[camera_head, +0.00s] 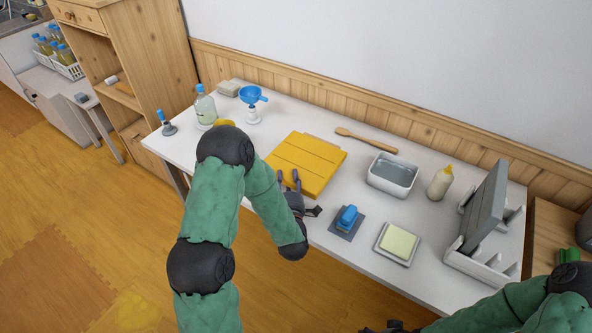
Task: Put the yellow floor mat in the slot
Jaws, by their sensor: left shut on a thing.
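The yellow floor mat (318,152) is a flat, ribbed square lying on the white table, left of its middle. My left gripper (289,178) is at the mat's near edge, with its fingers shut on it. My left arm hides part of the table beside it. A white slotted rack (475,264) stands at the table's right end. A grey panel (486,207) stands upright in it, and front slots beside the panel look empty. My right gripper (393,328) shows only partly at the bottom edge, and its fingers cannot be made out.
A blue brush (347,218) and a tray with a pale yellow sponge (398,243) lie in front.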

